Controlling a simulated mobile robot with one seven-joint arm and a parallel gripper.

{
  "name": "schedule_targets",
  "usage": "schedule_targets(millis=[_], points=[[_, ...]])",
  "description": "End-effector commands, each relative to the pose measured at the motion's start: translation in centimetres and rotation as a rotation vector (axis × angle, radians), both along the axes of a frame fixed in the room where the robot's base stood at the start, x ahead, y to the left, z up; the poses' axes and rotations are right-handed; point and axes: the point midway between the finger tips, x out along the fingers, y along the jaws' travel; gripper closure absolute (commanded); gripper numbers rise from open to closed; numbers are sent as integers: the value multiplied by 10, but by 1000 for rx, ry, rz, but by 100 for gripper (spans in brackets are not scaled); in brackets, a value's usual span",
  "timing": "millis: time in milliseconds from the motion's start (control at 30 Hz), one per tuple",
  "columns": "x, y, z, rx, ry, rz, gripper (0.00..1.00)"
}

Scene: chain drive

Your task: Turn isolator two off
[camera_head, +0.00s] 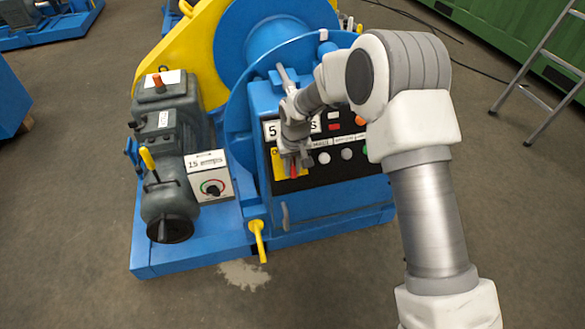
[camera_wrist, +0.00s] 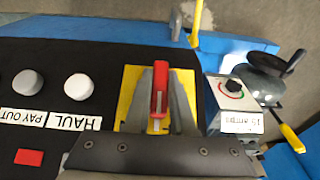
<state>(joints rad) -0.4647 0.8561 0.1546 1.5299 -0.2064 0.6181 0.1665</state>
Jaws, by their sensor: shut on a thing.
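A red isolator handle (camera_wrist: 159,80) sits on a yellow plate (camera_wrist: 128,100) on the black control panel. In the head view the red handle (camera_head: 294,170) shows as a small strip on the yellow plate (camera_head: 281,165) at the panel's left. My gripper (camera_head: 295,158) reaches down onto it from the front. In the wrist view its grey fingers (camera_wrist: 160,72) stand on both sides of the handle and are shut on it. The handle lies lengthwise between the fingers. My wrist hides part of the plate, and I cannot read a number for this isolator.
White buttons (camera_wrist: 78,87) and a HAUL label (camera_wrist: 73,123) sit beside the plate. A white box with a black knob (camera_head: 213,189), a grey motor (camera_head: 167,195) and a yellow lever (camera_head: 258,240) stand nearby. A ladder (camera_head: 545,75) is at right. The floor in front is clear.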

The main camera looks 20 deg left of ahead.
Motion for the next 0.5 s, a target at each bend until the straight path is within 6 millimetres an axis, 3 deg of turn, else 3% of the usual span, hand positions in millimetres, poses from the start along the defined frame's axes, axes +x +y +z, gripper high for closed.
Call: schedule_targets(millis=[500], points=[[0,1,-3,-367,-227,218,100]])
